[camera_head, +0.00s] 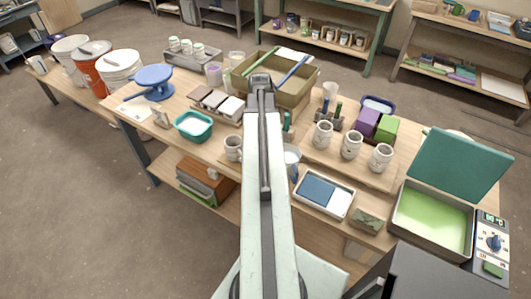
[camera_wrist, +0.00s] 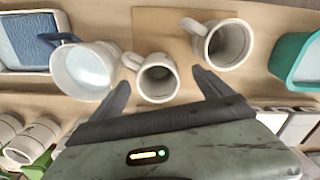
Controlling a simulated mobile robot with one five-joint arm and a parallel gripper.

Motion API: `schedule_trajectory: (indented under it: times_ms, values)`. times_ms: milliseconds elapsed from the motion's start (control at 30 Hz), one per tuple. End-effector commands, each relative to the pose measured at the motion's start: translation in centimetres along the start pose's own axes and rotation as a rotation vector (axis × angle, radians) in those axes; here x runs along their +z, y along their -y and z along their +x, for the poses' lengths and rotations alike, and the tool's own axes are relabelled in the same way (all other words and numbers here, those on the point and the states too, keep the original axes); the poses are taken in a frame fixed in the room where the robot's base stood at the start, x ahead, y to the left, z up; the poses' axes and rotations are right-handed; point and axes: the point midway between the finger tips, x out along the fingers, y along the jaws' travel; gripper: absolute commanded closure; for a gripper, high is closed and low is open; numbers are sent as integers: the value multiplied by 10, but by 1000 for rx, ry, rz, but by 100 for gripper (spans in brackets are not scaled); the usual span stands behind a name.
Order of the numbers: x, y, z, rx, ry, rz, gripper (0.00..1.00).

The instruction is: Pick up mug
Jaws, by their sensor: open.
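A pale mug (camera_wrist: 157,80) lies between the fingertips of my open gripper (camera_wrist: 160,77) in the wrist view. I see its open top, and its handle is on the left; I cannot tell the height of the fingers above it. My arm hides this mug in the head view. A second pale mug (camera_wrist: 228,46) is just beyond the right finger, and it also shows in the head view (camera_head: 233,147), left of my arm. Several carved mugs (camera_head: 351,145) stand right of my arm.
A teal tub (camera_head: 193,125) and a white tray with a blue slab (camera_head: 340,203) flank the area. A tan bin (camera_head: 290,92) is behind. An open green-lidded box (camera_head: 432,218) is at right.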

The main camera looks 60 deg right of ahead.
Motion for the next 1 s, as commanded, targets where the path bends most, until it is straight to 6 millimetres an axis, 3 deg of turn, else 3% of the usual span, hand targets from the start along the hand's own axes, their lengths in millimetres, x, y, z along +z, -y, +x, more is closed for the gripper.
schedule_trajectory:
  times_ms: [33, 267, 533, 800, 1000]
  values:
    - [0, 0, 13, 0, 0, 0, 11]
    - [-2, -1, 20, 0, 0, 0, 11]
    - [-6, -7, 64, 0, 0, -1, 11]
    - [-6, -7, 63, 0, 0, 0, 11]
    - [-6, -7, 63, 0, 0, 0, 66]
